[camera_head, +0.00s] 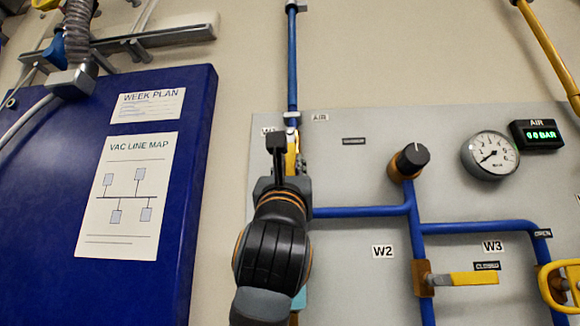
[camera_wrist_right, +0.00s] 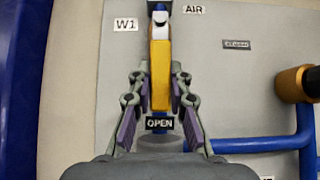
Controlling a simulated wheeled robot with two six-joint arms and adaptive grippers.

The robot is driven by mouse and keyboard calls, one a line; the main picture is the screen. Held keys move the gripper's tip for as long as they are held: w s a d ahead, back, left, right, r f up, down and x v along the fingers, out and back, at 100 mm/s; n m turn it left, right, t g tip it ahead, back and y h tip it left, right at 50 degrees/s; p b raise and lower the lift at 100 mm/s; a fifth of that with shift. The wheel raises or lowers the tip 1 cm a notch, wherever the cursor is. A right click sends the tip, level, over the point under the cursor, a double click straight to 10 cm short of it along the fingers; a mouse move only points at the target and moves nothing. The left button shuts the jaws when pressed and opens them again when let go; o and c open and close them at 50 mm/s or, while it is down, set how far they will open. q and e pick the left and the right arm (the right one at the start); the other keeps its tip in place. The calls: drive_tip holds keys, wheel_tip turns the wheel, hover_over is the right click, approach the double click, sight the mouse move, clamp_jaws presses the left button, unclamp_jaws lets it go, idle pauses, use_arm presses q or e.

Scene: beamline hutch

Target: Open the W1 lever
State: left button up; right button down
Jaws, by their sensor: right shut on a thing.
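The W1 lever (camera_wrist_right: 160,72) is a yellow bar that stands upright in the right wrist view, in line with the blue pipe. The W1 label (camera_wrist_right: 126,24) is up and left of it, and an OPEN label (camera_wrist_right: 159,124) shows below it. My right gripper (camera_wrist_right: 160,80) is shut on the lever, one finger on each side. In the head view only a yellow strip of the lever (camera_head: 291,158) shows beside my right gripper (camera_head: 280,150); my wrist hides the rest. My left gripper is in neither view.
Right of my arm on the grey panel (camera_head: 345,290) are a black knob (camera_head: 411,158), a pressure gauge (camera_head: 490,155), a horizontal yellow lever (camera_head: 475,279) by a CLOSED label, and a yellow handle (camera_head: 548,287). A blue cabinet door (camera_head: 190,190) stands left.

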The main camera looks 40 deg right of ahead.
drive_tip(key=c, duration=1.2)
unclamp_jaws()
drive_tip(key=v, duration=0.7)
drive_tip(key=shift+a+f, duration=0.2)
drive_tip(key=shift+f, duration=0.05)
